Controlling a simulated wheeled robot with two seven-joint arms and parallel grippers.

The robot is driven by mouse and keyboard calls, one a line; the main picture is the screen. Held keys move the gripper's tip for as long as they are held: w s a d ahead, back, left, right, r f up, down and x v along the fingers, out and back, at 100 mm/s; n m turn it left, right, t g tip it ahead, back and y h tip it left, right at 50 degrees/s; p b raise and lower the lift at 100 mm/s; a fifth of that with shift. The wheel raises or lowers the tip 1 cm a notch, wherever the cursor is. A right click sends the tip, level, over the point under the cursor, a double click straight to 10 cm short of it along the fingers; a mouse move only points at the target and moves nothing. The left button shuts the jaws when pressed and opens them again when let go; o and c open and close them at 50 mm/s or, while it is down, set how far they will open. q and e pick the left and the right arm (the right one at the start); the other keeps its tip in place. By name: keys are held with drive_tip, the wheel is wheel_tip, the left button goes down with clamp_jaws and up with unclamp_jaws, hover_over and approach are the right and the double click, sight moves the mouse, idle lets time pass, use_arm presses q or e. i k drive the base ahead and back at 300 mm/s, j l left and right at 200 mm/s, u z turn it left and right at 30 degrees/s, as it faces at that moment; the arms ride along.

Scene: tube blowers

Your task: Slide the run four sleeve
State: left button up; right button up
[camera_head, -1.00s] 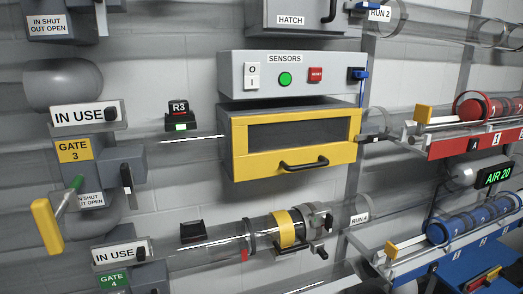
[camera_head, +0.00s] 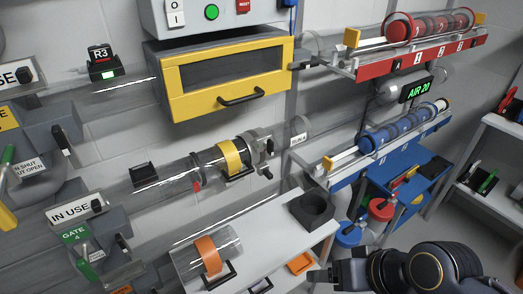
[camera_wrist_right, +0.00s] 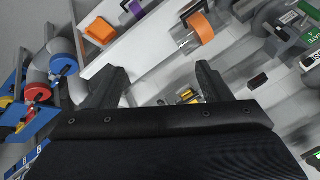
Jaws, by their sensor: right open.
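The run four tube crosses the head view's middle, by a small "RUN 4" label (camera_head: 298,139). On it sits a clear sleeve with a yellow band (camera_head: 229,157) and a dark handle, beside a grey clamp-like fitting (camera_head: 258,147). A dark red mark (camera_head: 196,186) shows left of the band. In the right wrist view a small yellow part (camera_wrist_right: 188,96), perhaps this band, shows between the fingers. My right gripper (camera_wrist_right: 158,78) is open and empty, apart from the sleeve; its arm (camera_head: 430,268) enters the head view at bottom right. My left gripper is not in view.
A clear tube piece with an orange band (camera_head: 208,254) lies on the white shelf (camera_head: 278,232) below the run. A blue rack (camera_head: 385,142) juts out at right.

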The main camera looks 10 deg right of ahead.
sight(260, 153)
drive_tip(key=l+u, duration=1.1)
